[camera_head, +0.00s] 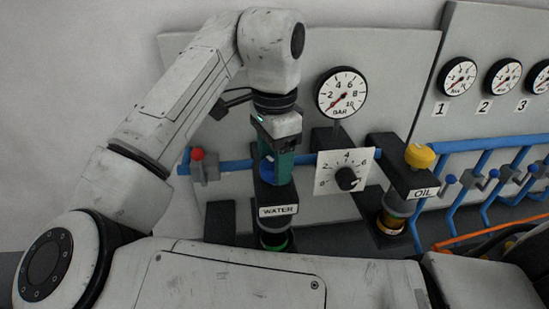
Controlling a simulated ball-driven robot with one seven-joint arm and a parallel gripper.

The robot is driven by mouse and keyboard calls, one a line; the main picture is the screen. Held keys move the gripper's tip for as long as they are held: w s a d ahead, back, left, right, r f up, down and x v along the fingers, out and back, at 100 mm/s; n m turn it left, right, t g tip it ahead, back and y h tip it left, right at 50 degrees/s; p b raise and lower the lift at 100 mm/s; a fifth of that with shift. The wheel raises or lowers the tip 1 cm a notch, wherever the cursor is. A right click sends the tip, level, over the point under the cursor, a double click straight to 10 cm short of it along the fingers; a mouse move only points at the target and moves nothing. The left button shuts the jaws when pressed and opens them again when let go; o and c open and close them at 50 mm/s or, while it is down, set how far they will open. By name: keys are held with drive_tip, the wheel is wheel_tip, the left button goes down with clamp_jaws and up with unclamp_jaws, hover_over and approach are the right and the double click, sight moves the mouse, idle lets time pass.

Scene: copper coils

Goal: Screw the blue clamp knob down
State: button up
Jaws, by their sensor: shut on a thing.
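The blue clamp knob (267,171) sits above the black bracket labelled WATER (278,211). My gripper (274,168) points down from above, its green fingers around the knob. It is shut on the knob, and the fingers hide most of it. Only a blue part shows on the left side of the fingers. Whether the knob is tight against the bracket cannot be told. Below the bracket is a dark round part with a green ring (276,246), partly hidden by my arm.
Right of my gripper are a dial plate with a black knob (346,179) and a BAR gauge (342,93). The OIL bracket (422,193) carries a yellow knob (420,156). A blue pipe with a red-topped valve (198,155) runs left. Blue pipes and small gauges fill the right.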

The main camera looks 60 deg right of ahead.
drive_tip(key=m, duration=0.5)
drive_tip(key=shift+w, duration=0.1)
drive_tip(key=shift+m, duration=0.4)
drive_tip(key=o, duration=1.1)
drive_tip(key=shift+c, duration=0.2)
wheel_tip(320, 180, up, 11)
drive_tip(key=b, duration=0.1)
drive_tip(key=shift+f, duration=0.1)
idle(0.3)
